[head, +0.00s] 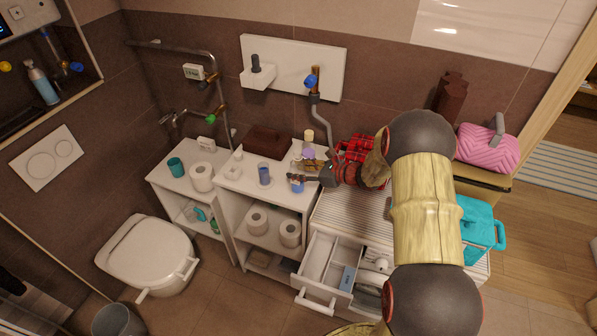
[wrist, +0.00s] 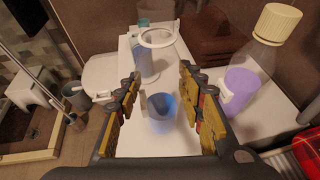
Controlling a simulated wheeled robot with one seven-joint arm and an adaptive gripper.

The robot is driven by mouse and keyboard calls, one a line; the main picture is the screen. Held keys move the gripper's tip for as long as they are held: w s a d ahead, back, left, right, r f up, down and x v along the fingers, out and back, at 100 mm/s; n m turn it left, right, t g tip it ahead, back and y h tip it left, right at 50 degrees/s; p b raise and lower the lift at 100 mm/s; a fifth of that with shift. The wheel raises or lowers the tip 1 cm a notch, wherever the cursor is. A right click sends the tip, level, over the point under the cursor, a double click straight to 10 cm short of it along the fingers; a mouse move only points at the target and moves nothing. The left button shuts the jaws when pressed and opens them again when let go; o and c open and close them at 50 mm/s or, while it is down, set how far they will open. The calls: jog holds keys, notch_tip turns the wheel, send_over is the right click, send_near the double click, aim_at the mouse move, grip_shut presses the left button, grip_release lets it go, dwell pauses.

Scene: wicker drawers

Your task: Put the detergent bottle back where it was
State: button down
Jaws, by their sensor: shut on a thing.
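My gripper (head: 298,179) is over the top of the white shelf unit. It is shut on a small blue cup (wrist: 162,112), which shows between the two fingers in the wrist view; it also shows in the head view (head: 297,188). A green bottle (head: 215,226) is low in the left shelf unit, and a pale bottle (head: 42,86) stands in the wall niche. I cannot tell which is the detergent bottle.
An open drawer (head: 330,272) juts out at the front. The toilet (head: 145,255) is at the left, a pink bag (head: 487,147) at the right.

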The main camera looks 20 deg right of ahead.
jog(key=shift+f, duration=0.1)
jog(key=c, duration=1.1)
grip_release()
jog(key=shift+c, duration=0.2)
